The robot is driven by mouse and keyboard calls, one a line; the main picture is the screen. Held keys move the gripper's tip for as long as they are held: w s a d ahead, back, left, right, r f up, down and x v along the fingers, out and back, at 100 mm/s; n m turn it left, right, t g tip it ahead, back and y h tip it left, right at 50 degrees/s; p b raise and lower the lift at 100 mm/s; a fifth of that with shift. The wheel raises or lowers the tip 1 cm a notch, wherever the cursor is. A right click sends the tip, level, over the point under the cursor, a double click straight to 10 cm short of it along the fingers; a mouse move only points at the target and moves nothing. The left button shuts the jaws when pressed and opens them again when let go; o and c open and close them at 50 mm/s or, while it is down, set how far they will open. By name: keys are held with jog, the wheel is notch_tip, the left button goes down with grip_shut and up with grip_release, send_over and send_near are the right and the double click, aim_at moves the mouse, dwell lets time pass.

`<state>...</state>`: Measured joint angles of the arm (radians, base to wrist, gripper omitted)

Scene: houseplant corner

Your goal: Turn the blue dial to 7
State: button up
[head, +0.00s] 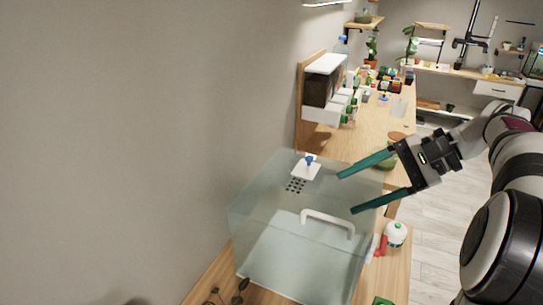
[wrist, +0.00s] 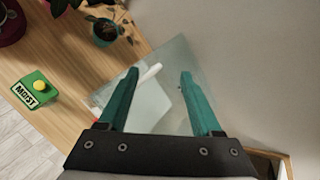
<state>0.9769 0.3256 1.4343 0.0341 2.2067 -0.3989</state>
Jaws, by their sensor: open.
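The small blue dial (head: 309,159) sits on a white plate (head: 305,171) on top of a clear glass-like case (head: 255,215), close to the wall side. My gripper (head: 345,193) is open with its two teal fingers pointing left, to the right of the dial and apart from it. In the wrist view my open gripper (wrist: 158,78) hangs over the case (wrist: 172,60), with nothing between the fingers. I cannot make out the dial's number marks in the head view, and the dial is not clearly visible in the wrist view.
The case has a white handle (head: 328,222) on its front. A white bottle (head: 396,234) stands right of the case. The wrist view shows a green "MOIST" block with a yellow ball (wrist: 40,86) and a potted plant (wrist: 104,32) on the wooden table. A grey wall stands left.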

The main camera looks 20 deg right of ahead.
jog(key=s+d+f+m+t+h, duration=0.1)
jog(key=s+d+f+m+t, duration=0.2)
jog(key=d, duration=0.9)
jog(key=s+d+f+m+t+h, duration=0.1)
jog(key=s+d+m+t, duration=0.35)
jog(key=d, duration=0.65)
notch_tip(320, 180, down, 26)
jog(key=s+n, duration=0.2)
jog(key=x, duration=1.6)
jog(key=shift+w+d, duration=0.2)
jog(key=shift+r, duration=0.1)
grip_shut()
